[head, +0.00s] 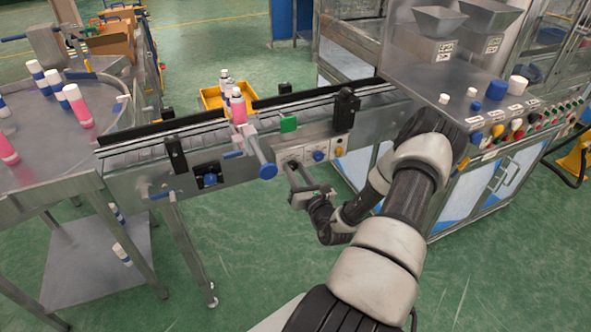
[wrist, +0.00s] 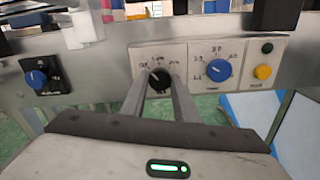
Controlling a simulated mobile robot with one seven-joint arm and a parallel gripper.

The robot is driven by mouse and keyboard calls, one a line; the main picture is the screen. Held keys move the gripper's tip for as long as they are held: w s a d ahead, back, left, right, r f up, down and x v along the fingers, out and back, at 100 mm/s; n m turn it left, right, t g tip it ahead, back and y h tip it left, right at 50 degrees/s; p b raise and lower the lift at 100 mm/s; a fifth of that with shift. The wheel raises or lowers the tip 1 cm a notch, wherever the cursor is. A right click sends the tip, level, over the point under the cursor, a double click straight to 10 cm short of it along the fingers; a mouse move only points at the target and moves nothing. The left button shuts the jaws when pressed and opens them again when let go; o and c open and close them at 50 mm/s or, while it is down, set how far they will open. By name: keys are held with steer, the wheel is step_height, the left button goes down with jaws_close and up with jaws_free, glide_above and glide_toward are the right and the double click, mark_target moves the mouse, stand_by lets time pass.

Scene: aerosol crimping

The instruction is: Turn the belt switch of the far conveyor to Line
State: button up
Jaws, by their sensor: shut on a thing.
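The belt switch (wrist: 159,78) is a black knob on a pale panel on the conveyor's side. Printed labels sit left, above and right of it; the upper one looks like "Line". My gripper (wrist: 158,82) is shut on this knob, with one finger on each side. The fingers partly cover the knob, and I cannot tell which label it points to. In the head view my gripper (head: 294,166) reaches the panel on the front side of the conveyor (head: 225,134).
A blue dial (wrist: 219,70) with numbers is just right of the switch, with a yellow button (wrist: 263,72) beyond. Another blue knob (wrist: 37,79) is to the left. A blue-ended post (head: 266,170) juts out left of my gripper. A machine bench (head: 470,95) stands to the right.

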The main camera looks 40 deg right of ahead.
steer(key=m+p, duration=0.1)
steer(key=m, duration=0.3)
steer(key=shift+p, duration=0.35)
steer(key=shift+m+p, duration=0.45)
steer(key=shift+m, duration=1.15)
steer(key=o, duration=1.1)
steer(key=shift+c, duration=0.2)
steer(key=shift+s, duration=0.1)
steer(key=v, duration=1.7)
steer(key=shift+s, duration=0.2)
